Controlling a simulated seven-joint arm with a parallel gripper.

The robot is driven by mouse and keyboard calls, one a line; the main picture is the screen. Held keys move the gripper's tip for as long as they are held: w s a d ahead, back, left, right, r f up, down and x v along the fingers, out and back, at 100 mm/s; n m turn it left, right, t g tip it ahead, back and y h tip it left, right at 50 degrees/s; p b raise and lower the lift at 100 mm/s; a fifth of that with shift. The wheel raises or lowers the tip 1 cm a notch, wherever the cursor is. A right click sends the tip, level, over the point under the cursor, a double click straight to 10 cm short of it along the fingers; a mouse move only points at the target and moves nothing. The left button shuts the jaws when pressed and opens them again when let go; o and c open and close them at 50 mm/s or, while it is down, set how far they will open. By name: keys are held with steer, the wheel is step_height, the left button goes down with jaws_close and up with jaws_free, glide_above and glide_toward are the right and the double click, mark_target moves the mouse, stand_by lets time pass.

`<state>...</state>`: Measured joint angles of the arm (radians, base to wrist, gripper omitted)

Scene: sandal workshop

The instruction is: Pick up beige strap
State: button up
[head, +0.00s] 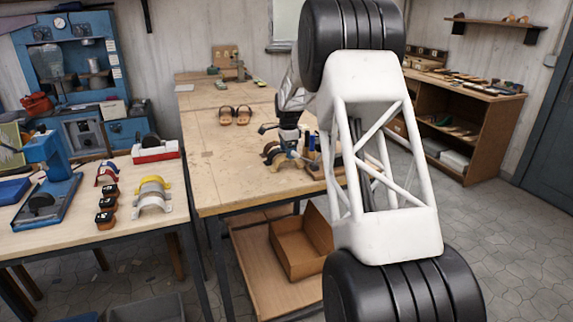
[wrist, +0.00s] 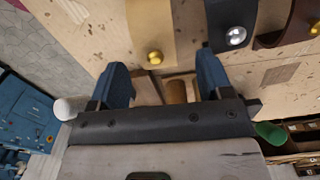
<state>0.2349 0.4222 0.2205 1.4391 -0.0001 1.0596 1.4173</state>
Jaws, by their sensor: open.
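The beige strap (wrist: 152,30) shows in the wrist view at the top centre, a tan band with a gold stud at its lower end. My gripper (wrist: 163,72) is open, with its two blue fingertips apart and nothing clearly held between them. The beige strap is ahead of the fingers, roughly in line with the gap between them. A black strap (wrist: 231,18) with a silver stud stands to its right, and a brown strap (wrist: 292,24) farther right. In the head view my gripper is over the middle workbench beside a small group of straps, which it partly hides.
The workbench (head: 240,185) has free room at its left and front. A side table (head: 60,225) on the left holds coloured straps (head: 153,193). An open cardboard box (head: 300,245) sits on the shelf below the workbench.

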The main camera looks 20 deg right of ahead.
mark_target(288, 168)
steer(key=shift+f, duration=0.25)
steer(key=shift+s+f, duration=0.15)
steer(key=shift+f, duration=2.3)
steer(key=shift+c, duration=0.4)
steer(key=c, duration=0.9)
steer(key=shift+r, duration=5)
